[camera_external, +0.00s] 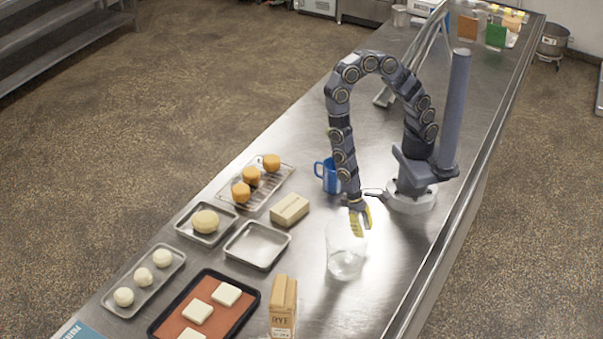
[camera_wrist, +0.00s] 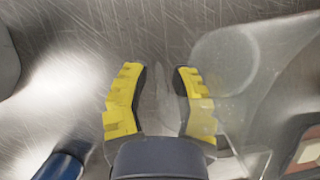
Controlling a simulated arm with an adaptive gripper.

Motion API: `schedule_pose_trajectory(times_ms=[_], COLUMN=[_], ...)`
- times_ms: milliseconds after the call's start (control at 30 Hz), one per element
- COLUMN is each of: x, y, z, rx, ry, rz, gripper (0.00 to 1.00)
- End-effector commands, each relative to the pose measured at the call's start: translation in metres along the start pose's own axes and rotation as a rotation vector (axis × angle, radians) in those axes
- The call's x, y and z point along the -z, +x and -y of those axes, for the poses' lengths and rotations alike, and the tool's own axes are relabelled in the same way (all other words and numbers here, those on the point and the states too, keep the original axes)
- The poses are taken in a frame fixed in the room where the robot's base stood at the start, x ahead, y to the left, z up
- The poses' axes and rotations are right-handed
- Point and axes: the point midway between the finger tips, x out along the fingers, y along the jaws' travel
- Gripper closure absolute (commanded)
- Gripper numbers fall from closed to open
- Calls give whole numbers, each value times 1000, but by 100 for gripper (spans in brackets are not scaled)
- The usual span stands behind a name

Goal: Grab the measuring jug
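The clear, see-through measuring jug (camera_external: 346,262) stands upright on the steel counter, near the base of my arm. My gripper (camera_external: 360,222) points down at the jug's upper part, with its yellow-padded fingers at the rim. In the wrist view the two fingers of my gripper (camera_wrist: 160,78) are spread apart with a gap between them. The clear jug (camera_wrist: 250,55) shows on the right there, and the right finger overlaps its see-through wall. I cannot tell whether that finger is inside or outside the jug. Nothing is visibly clamped.
A blue mug (camera_external: 328,177) stands close behind the jug; it shows at the wrist view's lower left (camera_wrist: 62,167). A rye carton (camera_external: 283,308) stands in front. A butter-coloured block (camera_external: 290,209), an empty tray (camera_external: 257,245) and several filled trays lie left. Counter right of the jug is clear.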

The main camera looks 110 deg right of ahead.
Motion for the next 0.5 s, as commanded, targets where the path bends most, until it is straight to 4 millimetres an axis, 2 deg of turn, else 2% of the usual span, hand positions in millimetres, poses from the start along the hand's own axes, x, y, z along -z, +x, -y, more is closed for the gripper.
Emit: schedule_pose_trajectory(times_ms=[100, 167, 500], x=[0, 0, 0], y=[0, 0, 0], z=[0, 0, 0], rx=[0, 0, 1], ry=[0, 0, 1], rz=[0, 0, -1], gripper=[74, 99, 100])
